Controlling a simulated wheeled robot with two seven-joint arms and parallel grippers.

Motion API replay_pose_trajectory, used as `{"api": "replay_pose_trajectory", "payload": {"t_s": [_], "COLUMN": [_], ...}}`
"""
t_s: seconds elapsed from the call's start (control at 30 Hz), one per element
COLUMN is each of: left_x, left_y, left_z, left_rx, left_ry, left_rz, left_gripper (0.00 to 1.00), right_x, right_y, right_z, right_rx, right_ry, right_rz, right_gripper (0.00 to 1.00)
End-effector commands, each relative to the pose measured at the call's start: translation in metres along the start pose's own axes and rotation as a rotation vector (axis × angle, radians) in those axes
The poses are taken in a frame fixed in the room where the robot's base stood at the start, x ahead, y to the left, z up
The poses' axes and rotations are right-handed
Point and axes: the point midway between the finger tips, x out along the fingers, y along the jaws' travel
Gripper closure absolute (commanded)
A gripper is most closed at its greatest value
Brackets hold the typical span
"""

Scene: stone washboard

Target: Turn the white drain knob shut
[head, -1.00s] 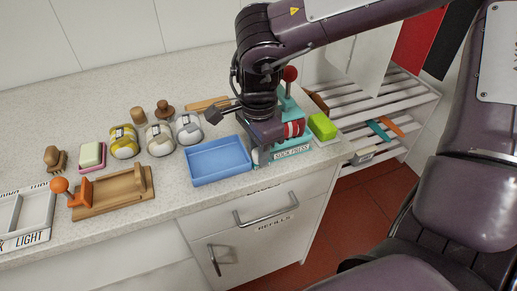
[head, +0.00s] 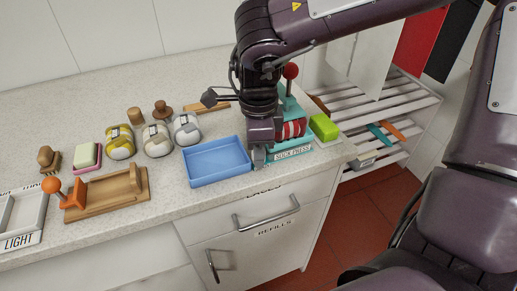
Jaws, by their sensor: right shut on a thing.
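The teal sock press (head: 290,150) stands at the counter's front right, with a red-and-white striped roll (head: 292,129) and a red ball-topped lever (head: 290,71). My right gripper (head: 259,158) points down at the press's left front end, beside the blue tray. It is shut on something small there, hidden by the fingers. No white drain knob shows clearly; by its place, the held thing seems to be that knob. My left gripper is not in view.
A blue tray (head: 216,161) sits just left of the gripper. A green block (head: 323,127) is right of the press. Sock bundles (head: 157,140), a wooden stand (head: 107,193) and brushes lie further left. A slatted rack (head: 385,105) stands at right.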

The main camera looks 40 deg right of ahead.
Motion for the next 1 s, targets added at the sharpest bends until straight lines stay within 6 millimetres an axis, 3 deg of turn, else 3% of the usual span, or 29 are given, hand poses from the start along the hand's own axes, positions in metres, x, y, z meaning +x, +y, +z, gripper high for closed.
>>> {"api": "replay_pose_trajectory", "payload": {"t_s": [0.27,0.3,0.37,0.7,1.0], "left_x": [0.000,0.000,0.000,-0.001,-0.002], "left_y": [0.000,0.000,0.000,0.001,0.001], "left_z": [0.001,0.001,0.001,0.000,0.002], "left_rx": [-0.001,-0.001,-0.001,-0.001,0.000], "left_ry": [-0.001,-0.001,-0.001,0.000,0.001], "left_rz": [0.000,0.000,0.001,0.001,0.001], "left_gripper": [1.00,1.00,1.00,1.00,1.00], "right_x": [-0.002,-0.002,-0.002,-0.005,-0.053], "right_y": [-0.001,-0.001,-0.001,-0.001,-0.001], "right_z": [0.000,0.000,0.000,0.000,0.000], "right_rx": [0.002,0.002,0.001,0.000,0.001], "right_ry": [-0.001,-0.001,-0.001,-0.001,-0.001], "right_rz": [-0.004,-0.005,-0.004,-0.003,-0.008], "right_gripper": [0.96,0.72,0.64,0.64,0.64]}}
